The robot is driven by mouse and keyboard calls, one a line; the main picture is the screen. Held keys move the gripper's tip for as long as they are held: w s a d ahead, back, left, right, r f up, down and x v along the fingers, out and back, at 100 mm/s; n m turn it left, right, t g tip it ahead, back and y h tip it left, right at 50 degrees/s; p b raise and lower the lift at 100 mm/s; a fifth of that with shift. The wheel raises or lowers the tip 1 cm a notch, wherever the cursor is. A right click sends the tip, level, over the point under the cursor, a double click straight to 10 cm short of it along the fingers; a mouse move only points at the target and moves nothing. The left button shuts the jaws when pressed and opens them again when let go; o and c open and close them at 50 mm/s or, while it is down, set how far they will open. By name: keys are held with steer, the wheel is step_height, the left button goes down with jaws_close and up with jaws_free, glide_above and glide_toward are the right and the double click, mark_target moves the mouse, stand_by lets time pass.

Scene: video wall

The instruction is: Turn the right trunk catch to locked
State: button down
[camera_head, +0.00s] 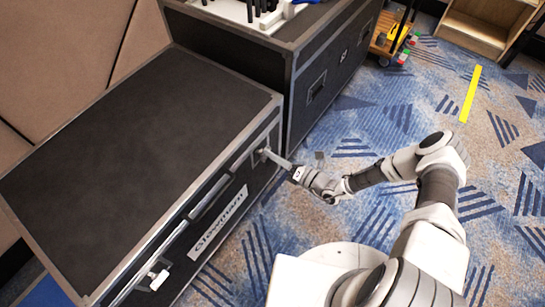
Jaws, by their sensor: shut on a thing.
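A black trunk (125,130) with metal edges and a white lettered label stands at the left. Its right catch (262,154) is on the front face near the right corner. My gripper (273,156) reaches in from the right and is shut on this catch. The gripper hides most of the catch, so its exact turn cannot be told. The left catch (159,279) shows as a small pale piece at the near lower end of the front face.
A taller black case (317,93) stands behind the trunk, with tools in a white tray (250,14) on top. A small wooden cart (392,36) and a wooden shelf (478,34) are at the back right. Blue patterned carpet (390,110) is open to the right.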

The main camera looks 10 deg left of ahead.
steer(key=shift+f+m+b, duration=0.15)
steer(key=shift+m+b, duration=0.25)
steer(key=shift+m, duration=1.45)
steer(key=shift+f+m+b, duration=0.1)
steer(key=shift+m+b, duration=0.25)
steer(key=shift+m, duration=1.5)
steer(key=shift+s, duration=0.1)
steer(key=c, duration=1)
jaws_free()
steer(key=p+v, duration=0.3)
steer(key=v, duration=1.4)
steer(key=shift+d+p, duration=0.2)
steer(key=shift+p, duration=0.2)
